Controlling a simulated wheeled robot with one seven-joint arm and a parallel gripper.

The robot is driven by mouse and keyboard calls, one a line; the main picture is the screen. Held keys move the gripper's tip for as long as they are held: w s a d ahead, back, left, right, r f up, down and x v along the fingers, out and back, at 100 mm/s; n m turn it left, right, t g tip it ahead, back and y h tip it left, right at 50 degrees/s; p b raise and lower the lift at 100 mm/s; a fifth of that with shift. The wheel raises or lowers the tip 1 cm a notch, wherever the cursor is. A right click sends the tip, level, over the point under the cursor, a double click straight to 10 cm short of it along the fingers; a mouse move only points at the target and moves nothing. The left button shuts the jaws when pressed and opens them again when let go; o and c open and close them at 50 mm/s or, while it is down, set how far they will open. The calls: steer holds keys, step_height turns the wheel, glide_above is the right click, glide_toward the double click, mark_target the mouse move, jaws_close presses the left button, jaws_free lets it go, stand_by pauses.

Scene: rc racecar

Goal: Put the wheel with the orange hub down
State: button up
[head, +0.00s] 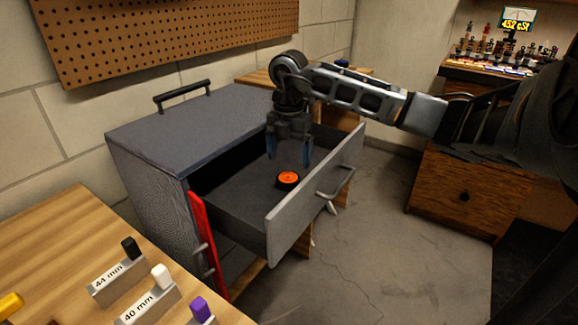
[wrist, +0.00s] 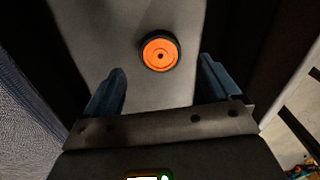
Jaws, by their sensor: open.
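The wheel with the orange hub (head: 288,179) lies flat on the floor of the open drawer (head: 238,199), orange face up. In the wrist view the wheel (wrist: 160,51) shows its black tyre and dark centre hole, just beyond the fingertips. My gripper (head: 289,160) points down into the drawer, above the wheel and apart from it. In the wrist view my gripper's two blue fingers (wrist: 163,75) are spread wide with nothing between them.
The drawer's front panel (head: 318,195) with its handle stands pulled out from the grey cabinet (head: 185,125). A wooden bench (head: 60,240) with labelled holders is at the lower left. A wooden cabinet (head: 465,195) is at the right. Concrete floor lies between.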

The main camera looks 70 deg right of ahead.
step_height(320, 180, up, 6)
steer(key=shift+r, duration=0.25)
stand_by(0.5)
